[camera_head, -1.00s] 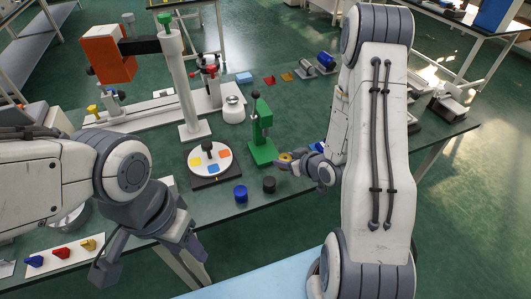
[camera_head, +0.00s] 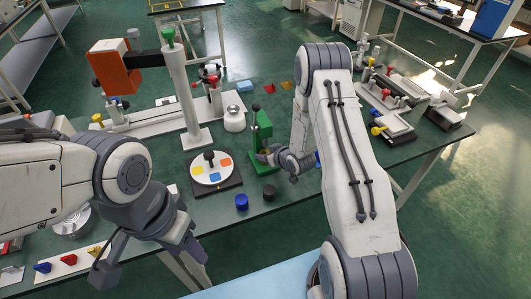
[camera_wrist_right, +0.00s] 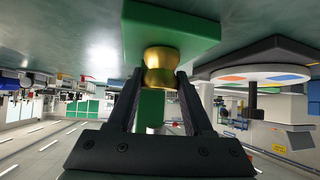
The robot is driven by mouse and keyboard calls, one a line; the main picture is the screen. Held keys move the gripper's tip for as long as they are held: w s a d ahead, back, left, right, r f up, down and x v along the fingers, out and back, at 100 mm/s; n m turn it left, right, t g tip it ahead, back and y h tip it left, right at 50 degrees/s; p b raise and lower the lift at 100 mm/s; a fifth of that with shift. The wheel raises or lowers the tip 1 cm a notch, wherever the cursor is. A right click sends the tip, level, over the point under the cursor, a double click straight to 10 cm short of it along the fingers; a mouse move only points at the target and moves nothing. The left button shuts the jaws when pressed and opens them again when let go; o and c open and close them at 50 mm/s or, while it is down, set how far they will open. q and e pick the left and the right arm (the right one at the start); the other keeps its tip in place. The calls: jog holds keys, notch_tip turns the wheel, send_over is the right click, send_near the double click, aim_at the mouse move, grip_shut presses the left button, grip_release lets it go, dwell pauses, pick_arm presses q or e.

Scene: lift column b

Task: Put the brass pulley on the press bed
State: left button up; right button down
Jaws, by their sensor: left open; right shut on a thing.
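The brass pulley (camera_wrist_right: 160,70) is between the fingertips of my right gripper (camera_wrist_right: 158,82), which is shut on it. In the right wrist view, the pulley is right by the green press bed (camera_wrist_right: 185,28); I cannot tell whether they touch. In the head view, the green press (camera_head: 264,128) stands mid-table, and my right gripper (camera_head: 268,156) is at its front, just over its bed (camera_head: 262,168). The pulley is hidden or too small to make out there. My left gripper (camera_head: 152,262) is open and empty at the table's front edge.
A white disc with coloured patches (camera_head: 211,171) stands left of the press. A blue cylinder (camera_head: 241,202) and a black cylinder (camera_head: 268,192) are in front. A white weight (camera_head: 234,119) and a post stand (camera_head: 182,85) are behind and left. Fixtures (camera_head: 395,125) occupy the right end.

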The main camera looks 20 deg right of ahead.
jog(key=shift+f, duration=0.2)
jog(key=shift+c, duration=1.5)
grip_release()
jog(key=shift+r, duration=0.1)
